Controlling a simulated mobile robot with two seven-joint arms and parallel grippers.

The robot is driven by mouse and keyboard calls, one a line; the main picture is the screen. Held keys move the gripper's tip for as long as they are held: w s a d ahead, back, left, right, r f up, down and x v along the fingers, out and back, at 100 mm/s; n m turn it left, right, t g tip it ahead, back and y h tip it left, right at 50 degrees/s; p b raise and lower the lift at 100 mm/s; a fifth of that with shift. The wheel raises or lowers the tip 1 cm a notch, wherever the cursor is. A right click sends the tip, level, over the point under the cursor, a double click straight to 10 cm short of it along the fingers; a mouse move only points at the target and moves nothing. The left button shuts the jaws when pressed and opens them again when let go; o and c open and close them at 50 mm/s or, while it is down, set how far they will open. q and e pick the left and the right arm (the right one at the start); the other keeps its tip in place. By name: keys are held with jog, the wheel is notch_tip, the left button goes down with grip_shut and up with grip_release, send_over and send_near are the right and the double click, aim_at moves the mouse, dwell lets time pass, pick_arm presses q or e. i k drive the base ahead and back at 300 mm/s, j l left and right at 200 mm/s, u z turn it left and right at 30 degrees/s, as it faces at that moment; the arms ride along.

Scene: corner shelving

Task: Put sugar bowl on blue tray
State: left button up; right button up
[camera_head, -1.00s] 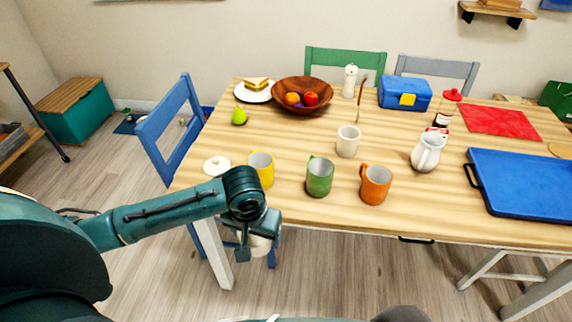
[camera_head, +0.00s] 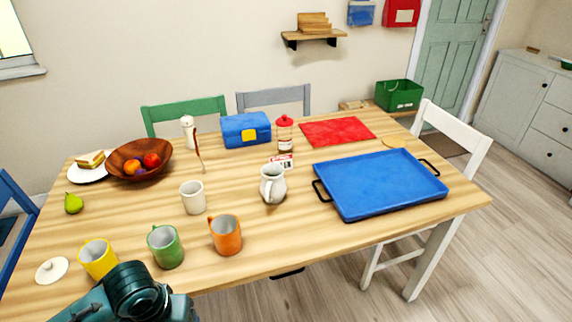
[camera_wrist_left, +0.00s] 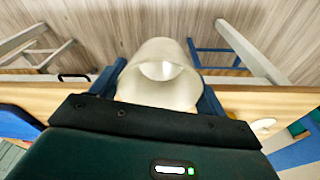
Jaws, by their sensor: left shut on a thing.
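The white sugar bowl (camera_wrist_left: 160,80) is between the fingers of my left gripper (camera_wrist_left: 157,66) in the left wrist view, with its open mouth showing. My left gripper is shut on it, in front of the table's near edge. In the head view only my left arm's wrist shows at the bottom, near the yellow and green mugs; the fingers and bowl are out of that picture. The blue tray (camera_head: 380,184) lies empty at the right of the table, with black handles. A white lid (camera_head: 52,270) lies at the table's front left. My right gripper is not in view.
Yellow (camera_head: 98,259), green (camera_head: 166,247) and orange (camera_head: 226,236) mugs stand along the front edge. A white cup (camera_head: 193,198) and white jug (camera_head: 273,185) stand behind them. A white chair (camera_head: 452,145) is at the right end.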

aim_at(373, 174)
jog(key=i+l, duration=0.15)
jog(key=l, duration=0.3)
jog(key=i+l, duration=0.15)
jog(key=l, duration=0.25)
jog(key=i+l, duration=0.15)
jog(key=l, duration=0.3)
jog(key=i+l, duration=0.15)
jog(key=l, duration=0.3)
jog(key=i+l, duration=0.15)
jog(key=l, duration=0.25)
jog(key=i+l, duration=0.2)
jog(key=l, duration=0.25)
jog(key=i+l, duration=0.15)
jog(key=l, duration=0.25)
jog(key=i+l, duration=0.15)
jog(key=l, duration=0.3)
